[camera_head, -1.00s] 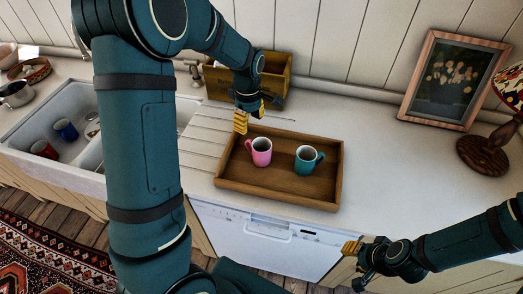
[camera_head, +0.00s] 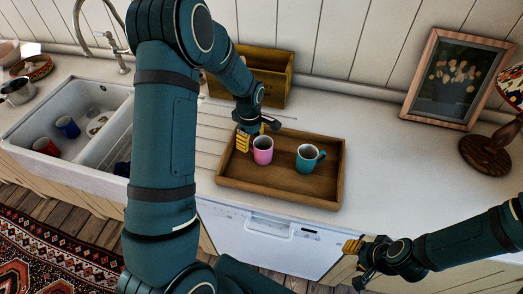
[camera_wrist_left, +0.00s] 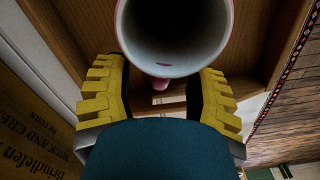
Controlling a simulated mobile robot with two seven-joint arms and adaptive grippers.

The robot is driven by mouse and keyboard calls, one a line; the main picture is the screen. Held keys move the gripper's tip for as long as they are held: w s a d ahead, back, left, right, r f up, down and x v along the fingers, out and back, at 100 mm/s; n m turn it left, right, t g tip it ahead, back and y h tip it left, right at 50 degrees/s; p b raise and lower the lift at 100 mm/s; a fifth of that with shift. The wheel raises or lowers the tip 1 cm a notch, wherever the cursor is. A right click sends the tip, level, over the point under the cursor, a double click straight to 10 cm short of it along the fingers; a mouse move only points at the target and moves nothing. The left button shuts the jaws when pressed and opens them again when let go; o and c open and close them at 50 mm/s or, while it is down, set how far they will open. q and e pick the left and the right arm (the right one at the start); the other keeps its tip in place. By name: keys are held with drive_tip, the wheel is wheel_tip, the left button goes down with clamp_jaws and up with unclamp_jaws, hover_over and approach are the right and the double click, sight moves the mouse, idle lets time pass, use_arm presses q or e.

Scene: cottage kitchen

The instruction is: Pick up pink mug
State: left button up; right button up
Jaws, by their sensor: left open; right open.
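The pink mug (camera_head: 263,151) stands upright in the left part of a wooden tray (camera_head: 280,196) on the counter. A teal mug (camera_head: 307,158) stands to its right in the same tray. My left gripper (camera_head: 252,139) is open at the pink mug, on its left and far side. In the left wrist view the open yellow fingers (camera_wrist_left: 160,100) lie on both sides below the mug's rim (camera_wrist_left: 172,75), with the handle between them. Whether they touch the mug I cannot tell. My right gripper (camera_head: 358,252) is open and empty in front of the counter, away from the tray.
A wooden crate (camera_head: 277,78) stands behind the tray. A framed picture (camera_head: 447,80) and a lamp (camera_head: 487,150) are at the right. A sink (camera_head: 35,125) with red and blue mugs is at the left. The counter right of the tray is clear.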

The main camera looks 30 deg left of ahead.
use_arm(q)
clamp_jaws()
drive_tip(key=shift+r, duration=0.2)
